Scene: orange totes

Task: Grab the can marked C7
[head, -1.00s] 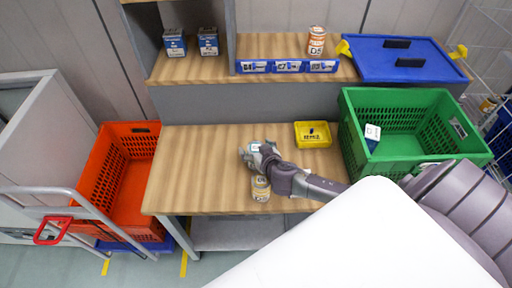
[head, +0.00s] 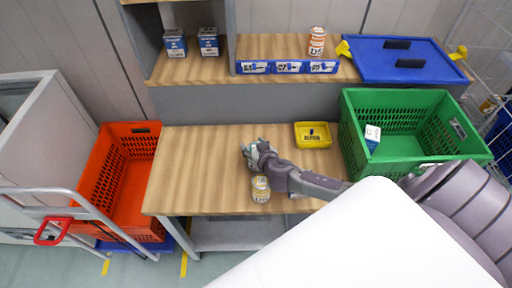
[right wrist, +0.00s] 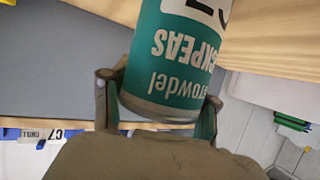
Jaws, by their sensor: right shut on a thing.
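My right gripper (head: 256,156) is over the wooden table, its arm reaching in from the right. In the right wrist view its fingers (right wrist: 158,103) are shut on a teal can (right wrist: 175,75) with upside-down lettering that ends in "KPEAS". The can's large mark is cut off at the top edge, so I cannot read it. In the head view the held can is mostly hidden by the gripper. A pale yellowish can (head: 261,190) stands on the table just in front of the gripper; its mark is too small to read. My left gripper is not in view.
A small yellow bin (head: 313,144) and a green tote (head: 415,163) are at the right. An orange tote (head: 83,190) is left of the table. The shelf behind holds blue labelled bins (head: 288,67), an orange-white can (head: 317,42) and blue boxes. The table's left part is clear.

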